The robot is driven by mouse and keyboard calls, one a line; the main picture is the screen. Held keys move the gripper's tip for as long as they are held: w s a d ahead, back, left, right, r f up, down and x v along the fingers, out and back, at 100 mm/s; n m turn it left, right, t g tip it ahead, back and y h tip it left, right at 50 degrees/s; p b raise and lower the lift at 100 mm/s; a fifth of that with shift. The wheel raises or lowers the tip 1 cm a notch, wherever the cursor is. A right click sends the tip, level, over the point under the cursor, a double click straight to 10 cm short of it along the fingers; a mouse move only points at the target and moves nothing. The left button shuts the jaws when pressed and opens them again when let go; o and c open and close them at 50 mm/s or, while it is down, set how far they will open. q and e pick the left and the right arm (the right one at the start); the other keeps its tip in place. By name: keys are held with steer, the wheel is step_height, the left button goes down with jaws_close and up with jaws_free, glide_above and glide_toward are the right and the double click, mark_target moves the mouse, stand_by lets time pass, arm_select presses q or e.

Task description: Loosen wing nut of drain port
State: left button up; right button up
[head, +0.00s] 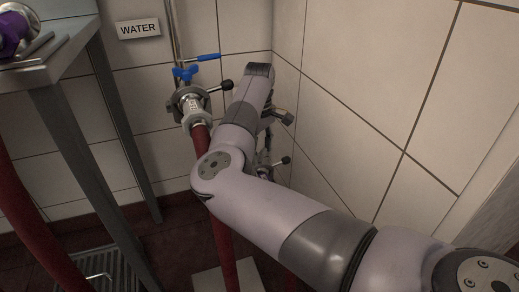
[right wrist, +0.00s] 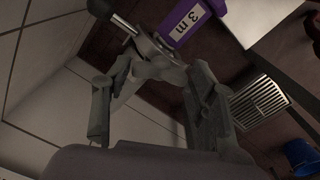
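A metal clamp fitting (right wrist: 152,50) shows in the right wrist view, with a purple part labelled "3 m" (right wrist: 192,18) beside it. In the head view, a black-knobbed handle (head: 286,160) shows low near the corner, beyond my right arm, which hides most of the fitting. My left gripper is out of view.
A WATER sign (head: 138,28) hangs above a valve with blue handles (head: 186,73) and a clamped red hose (head: 201,136). A metal table (head: 75,45) stands left. Tiled walls are close right and behind. A floor drain grate (right wrist: 257,101) shows in the wrist view.

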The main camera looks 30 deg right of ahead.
steer(key=c, duration=0.7)
